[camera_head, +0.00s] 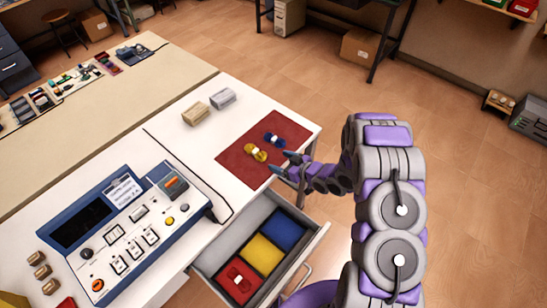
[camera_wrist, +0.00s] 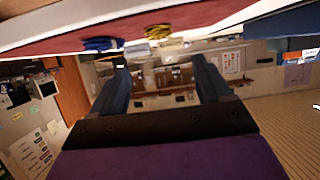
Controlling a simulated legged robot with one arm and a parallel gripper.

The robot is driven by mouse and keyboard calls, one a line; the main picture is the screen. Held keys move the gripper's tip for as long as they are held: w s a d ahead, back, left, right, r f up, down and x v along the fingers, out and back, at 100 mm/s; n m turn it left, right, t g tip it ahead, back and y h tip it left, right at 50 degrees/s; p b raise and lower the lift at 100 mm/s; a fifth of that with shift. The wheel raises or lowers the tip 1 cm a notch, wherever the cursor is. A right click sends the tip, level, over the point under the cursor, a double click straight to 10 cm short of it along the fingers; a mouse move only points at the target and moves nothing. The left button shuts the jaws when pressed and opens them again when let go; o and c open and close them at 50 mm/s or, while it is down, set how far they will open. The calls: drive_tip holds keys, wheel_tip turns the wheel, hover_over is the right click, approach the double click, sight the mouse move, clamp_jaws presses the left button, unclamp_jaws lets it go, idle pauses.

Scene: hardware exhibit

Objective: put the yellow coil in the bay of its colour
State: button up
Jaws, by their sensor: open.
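The yellow coil (camera_head: 256,151) with a pale band lies on a red mat (camera_head: 236,157) on the white table. It also shows at the top of the wrist view (camera_wrist: 158,32), above and between my fingers. My gripper (camera_head: 290,163) is open and empty beside the mat's right side, close to the coils; in the wrist view its two fingers (camera_wrist: 163,80) stand wide apart. The open drawer (camera_head: 213,262) below the table edge has coloured bays: a yellow bay (camera_head: 262,255) in the middle, a blue bay (camera_head: 283,231) behind it and a red bay holding a red coil (camera_head: 239,278).
A blue coil (camera_head: 274,139) lies just behind the yellow one. Two small blocks, one tan (camera_head: 195,113) and one grey (camera_head: 223,98), stand behind the mat. A blue and white control console (camera_head: 130,235) fills the table's left part. Open floor lies to the right.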

drive_tip(key=shift+s+d+r, duration=0.15)
drive_tip(key=shift+s+d, duration=0.1)
drive_tip(key=shift+d, duration=0.1)
